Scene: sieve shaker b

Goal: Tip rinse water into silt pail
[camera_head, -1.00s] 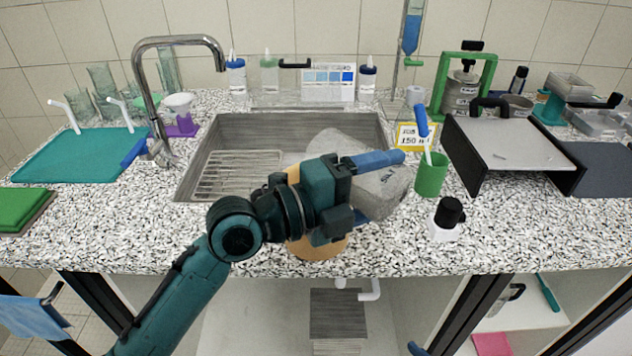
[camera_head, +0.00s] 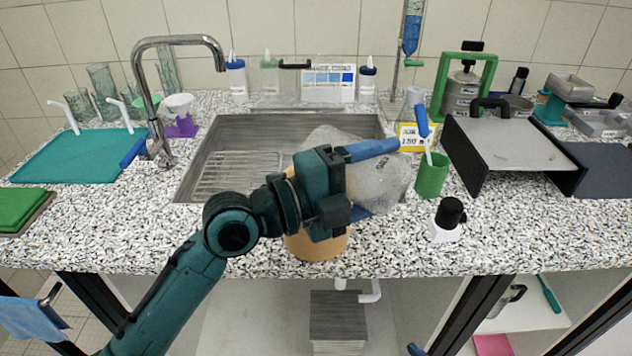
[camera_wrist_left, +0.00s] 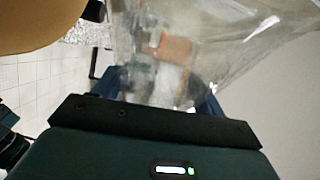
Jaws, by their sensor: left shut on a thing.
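My left gripper (camera_head: 382,176) is shut on a large clear vessel (camera_head: 388,183), its blue fingers on either side of it. The vessel is tilted and held over the front right part of the sink area. In the left wrist view the clear vessel (camera_wrist_left: 165,50) fills the top middle; whether water is in it I cannot tell. A tan pail (camera_head: 317,247) is at the sink's front edge, partly hidden behind my gripper. Its tan side also shows at the upper left of the wrist view (camera_wrist_left: 45,22). The pail's opening is hidden. My right gripper is not in view.
The sink (camera_head: 222,150) has a ribbed rack (camera_head: 235,175) and a tap (camera_head: 150,100) at its left. A green cup (camera_head: 431,178) with a brush, a yellow sign (camera_head: 412,138) and a black-capped bottle (camera_head: 447,218) stand close to the right.

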